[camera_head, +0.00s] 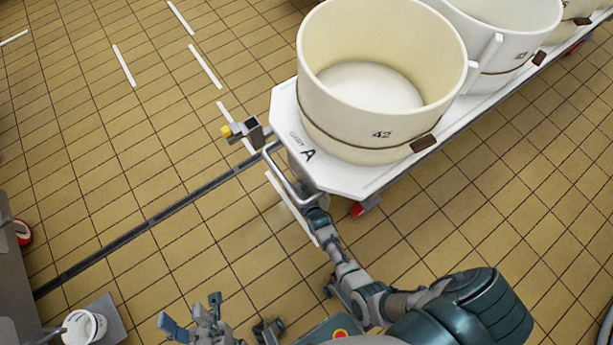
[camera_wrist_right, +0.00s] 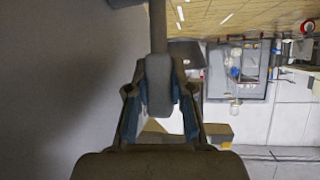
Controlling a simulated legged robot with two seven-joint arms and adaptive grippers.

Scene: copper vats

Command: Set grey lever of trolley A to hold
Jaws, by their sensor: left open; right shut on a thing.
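Trolley A (camera_head: 308,156) is a white platform marked "A" and carries a cream vat (camera_head: 335,125) numbered 42. A bent grey handle bar (camera_head: 279,174) sticks out from its near left end. My right gripper (camera_head: 313,200) reaches that end beside the bar's lower part. In the right wrist view, my right gripper (camera_wrist_right: 157,108) is shut on a grey lever (camera_wrist_right: 157,82), with blue pads on both sides of its thick end and a stem rising from it. In the head view the lever is hidden. My left gripper (camera_head: 193,312) is open and empty at the bottom.
A grey block with a yellow tip (camera_head: 243,130) projects left of the trolley. A dark floor rail (camera_head: 150,222) runs down-left from it. More vats (camera_head: 510,35) stand behind on the right. A white bucket (camera_head: 84,327) is at bottom left. The tiled floor between is clear.

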